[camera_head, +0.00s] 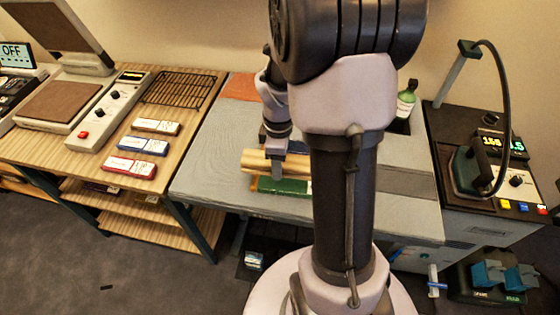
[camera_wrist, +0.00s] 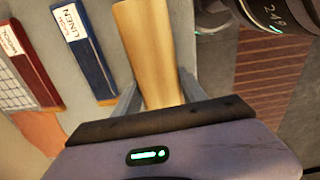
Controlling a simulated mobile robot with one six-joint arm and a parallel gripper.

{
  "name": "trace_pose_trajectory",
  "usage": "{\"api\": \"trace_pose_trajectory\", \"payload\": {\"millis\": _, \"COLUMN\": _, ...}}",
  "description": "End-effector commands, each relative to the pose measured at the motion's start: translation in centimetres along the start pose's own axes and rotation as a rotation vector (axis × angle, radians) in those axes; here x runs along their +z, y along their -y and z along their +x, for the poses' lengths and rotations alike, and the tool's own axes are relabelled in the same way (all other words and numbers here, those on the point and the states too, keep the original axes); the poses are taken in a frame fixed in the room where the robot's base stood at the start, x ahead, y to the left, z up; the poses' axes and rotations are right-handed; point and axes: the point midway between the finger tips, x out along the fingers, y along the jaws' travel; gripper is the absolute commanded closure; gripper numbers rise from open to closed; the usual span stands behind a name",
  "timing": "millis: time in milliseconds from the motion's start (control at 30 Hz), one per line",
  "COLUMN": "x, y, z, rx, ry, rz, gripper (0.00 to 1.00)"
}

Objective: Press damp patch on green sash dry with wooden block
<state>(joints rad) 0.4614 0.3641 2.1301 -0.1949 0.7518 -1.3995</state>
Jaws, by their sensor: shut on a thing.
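The wooden block (camera_head: 256,161) is pale tan and held crosswise in my gripper (camera_head: 277,168), over the grey padded table. In the wrist view the block (camera_wrist: 153,45) stands out between the two grey fingers of my gripper (camera_wrist: 158,95), which is shut on it. The green sash (camera_head: 283,186) lies on the grey table just under and in front of the block; its right part is hidden behind my arm. I cannot tell whether the block touches the sash. No damp patch can be made out.
Red (camera_head: 130,167), blue (camera_head: 143,145) and brown (camera_head: 156,126) labelled cases lie on the wooden table at left, beside a wire rack (camera_head: 180,89) and a press (camera_head: 62,98). A green bottle (camera_head: 405,100) and an iron (camera_head: 470,169) stand at right.

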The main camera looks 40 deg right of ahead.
Motion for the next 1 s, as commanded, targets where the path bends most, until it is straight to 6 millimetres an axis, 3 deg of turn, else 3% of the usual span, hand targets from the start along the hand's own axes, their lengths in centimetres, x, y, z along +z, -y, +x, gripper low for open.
{"api": "trace_pose_trajectory", "payload": {"millis": 1000, "x": -0.54, "y": 0.01, "z": -1.03, "rx": 0.001, "ry": 0.0, "rz": 0.002, "gripper": 1.0}}
